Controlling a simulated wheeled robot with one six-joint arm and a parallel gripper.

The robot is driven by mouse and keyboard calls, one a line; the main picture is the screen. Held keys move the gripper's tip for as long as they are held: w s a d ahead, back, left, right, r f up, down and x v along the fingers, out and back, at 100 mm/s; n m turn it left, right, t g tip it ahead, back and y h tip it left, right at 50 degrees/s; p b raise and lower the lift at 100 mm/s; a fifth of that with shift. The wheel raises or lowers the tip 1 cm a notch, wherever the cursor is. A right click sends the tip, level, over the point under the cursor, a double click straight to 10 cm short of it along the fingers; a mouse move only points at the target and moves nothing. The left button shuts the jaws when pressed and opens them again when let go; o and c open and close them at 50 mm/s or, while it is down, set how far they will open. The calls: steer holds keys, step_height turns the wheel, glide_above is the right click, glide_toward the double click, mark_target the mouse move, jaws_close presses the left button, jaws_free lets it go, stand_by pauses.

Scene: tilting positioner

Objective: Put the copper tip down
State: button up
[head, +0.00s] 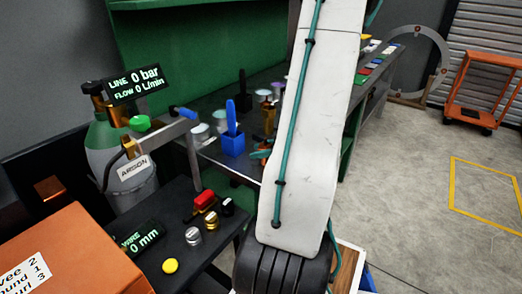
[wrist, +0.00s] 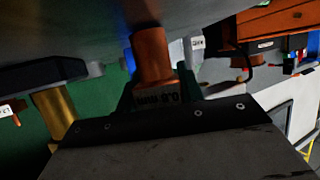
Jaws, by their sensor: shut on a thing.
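In the wrist view, the copper tip (wrist: 150,55) is a short orange-brown cylinder. A label, seemingly reading 0.8 mm and inverted, shows at its near end. My gripper (wrist: 155,92) is shut on the tip near that label, and its dark fingers lie on either side. The far end of the tip points towards a dark grey surface (wrist: 70,25), but I cannot tell whether they touch. In the head view my arm covers the middle, and neither the gripper nor the tip can be made out.
In the head view, a dark bench (head: 262,82) behind my arm holds a blue block (head: 233,143) and several small items. A control table (head: 205,262) with knobs and a yellow button (head: 170,266) is at lower left, near an argon cylinder (head: 107,145).

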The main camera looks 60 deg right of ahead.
steer(key=shift+f, duration=0.1)
steer(key=o, duration=1.3)
steer(key=shift+c, duration=0.2)
steer(key=shift+s+r, duration=0.1)
steer(key=shift+r, duration=0.1)
steer(key=v, duration=1.1)
steer(key=shift+s+r, duration=0.1)
steer(key=shift+s, duration=0.25)
steer(key=shift+d, duration=0.1)
